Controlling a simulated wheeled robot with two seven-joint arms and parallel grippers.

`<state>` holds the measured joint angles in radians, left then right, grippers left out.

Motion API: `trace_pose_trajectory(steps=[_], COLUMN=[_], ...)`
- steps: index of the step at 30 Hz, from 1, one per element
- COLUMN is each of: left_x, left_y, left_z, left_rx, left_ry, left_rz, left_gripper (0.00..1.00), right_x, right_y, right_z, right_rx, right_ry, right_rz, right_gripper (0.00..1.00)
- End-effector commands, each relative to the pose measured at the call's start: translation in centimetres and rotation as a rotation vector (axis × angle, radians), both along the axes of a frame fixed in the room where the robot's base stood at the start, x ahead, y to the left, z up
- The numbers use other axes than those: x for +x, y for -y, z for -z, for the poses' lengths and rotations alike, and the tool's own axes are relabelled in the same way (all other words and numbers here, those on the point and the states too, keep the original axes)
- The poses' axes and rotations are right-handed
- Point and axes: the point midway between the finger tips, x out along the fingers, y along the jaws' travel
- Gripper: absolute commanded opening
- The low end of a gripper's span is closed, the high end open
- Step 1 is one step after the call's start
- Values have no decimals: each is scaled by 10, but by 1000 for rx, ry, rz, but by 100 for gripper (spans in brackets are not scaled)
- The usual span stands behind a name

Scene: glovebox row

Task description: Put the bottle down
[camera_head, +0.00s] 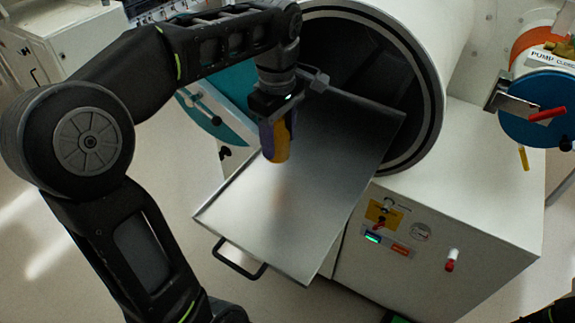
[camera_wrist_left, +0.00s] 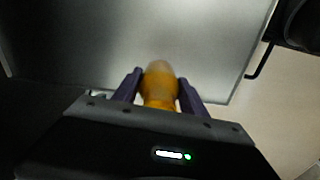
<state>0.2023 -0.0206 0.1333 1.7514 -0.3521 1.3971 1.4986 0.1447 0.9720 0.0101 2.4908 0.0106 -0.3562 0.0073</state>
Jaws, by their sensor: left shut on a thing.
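The bottle (camera_head: 282,143) is amber-orange and sits between the purple fingers of my left gripper (camera_head: 278,130), which is shut on it. The gripper holds it over the metal tray (camera_head: 305,215), which slides out of the round chamber opening. In the left wrist view the bottle (camera_wrist_left: 159,82) shows between the two fingers of the left gripper (camera_wrist_left: 158,92), with the tray surface (camera_wrist_left: 140,40) behind it. I cannot tell whether the bottle's base touches the tray. My right gripper does not show clearly.
The round chamber (camera_head: 425,100) opens behind the tray. The tray has a black handle (camera_head: 238,262) at its front edge. A white cabinet (camera_head: 450,220) with controls stands at the right, and a blue round door (camera_head: 540,118) is beyond it. The tray's front half is bare.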

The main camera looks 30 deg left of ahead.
Motion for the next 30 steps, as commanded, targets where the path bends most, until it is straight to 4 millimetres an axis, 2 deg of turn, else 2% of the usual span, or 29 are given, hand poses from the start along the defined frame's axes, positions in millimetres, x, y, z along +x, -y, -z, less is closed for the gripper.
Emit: trace_pose_trajectory(steps=[1, 2, 4, 14, 24, 30], left_x=[0, 0, 0, 0, 0, 0], left_y=[0, 0, 0, 0, 0, 0], left_z=[15, 19, 20, 25, 61, 62], left_rx=[0, 0, 0, 0, 0, 1], left_ry=[-2, 0, -2, 1, -1, 1], left_rz=[0, 0, 0, 0, 0, 0], left_gripper=[0, 0, 0, 0, 0, 0], right_x=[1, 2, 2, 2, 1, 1], right_y=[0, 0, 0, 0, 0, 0], right_z=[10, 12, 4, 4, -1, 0], right_rx=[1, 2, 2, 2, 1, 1], right_ry=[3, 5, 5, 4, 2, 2], right_rz=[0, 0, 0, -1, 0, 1], right_gripper=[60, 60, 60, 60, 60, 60])
